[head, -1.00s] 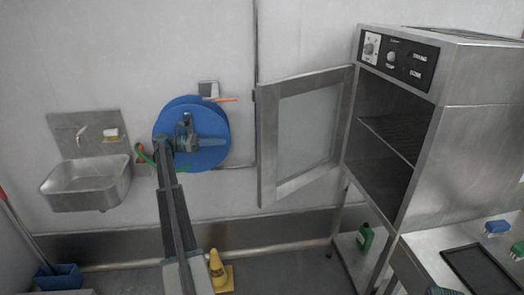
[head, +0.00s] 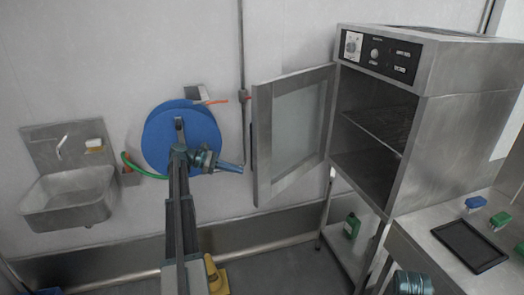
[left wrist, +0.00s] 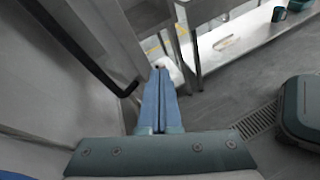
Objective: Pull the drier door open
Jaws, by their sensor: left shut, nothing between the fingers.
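The drier (head: 455,130) is a steel cabinet at the right of the head view. Its door (head: 264,145), a steel frame with a glass pane, stands wide open, swung to the left of the shelved opening. My left gripper (head: 241,168) is shut and empty, just left of the door's free edge; I cannot tell if it touches. In the left wrist view, the blue fingers (left wrist: 160,72) are together, and a dark bar handle (left wrist: 85,52) runs along the panel at their left, apart from them. The right gripper's fingers do not show.
A blue hose reel (head: 160,130) hangs on the wall behind my left arm, with a steel sink (head: 70,200) to its left. A steel table (head: 420,240) with a black tray (head: 470,247) stands at the lower right. A green bottle (head: 351,226) is below the drier.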

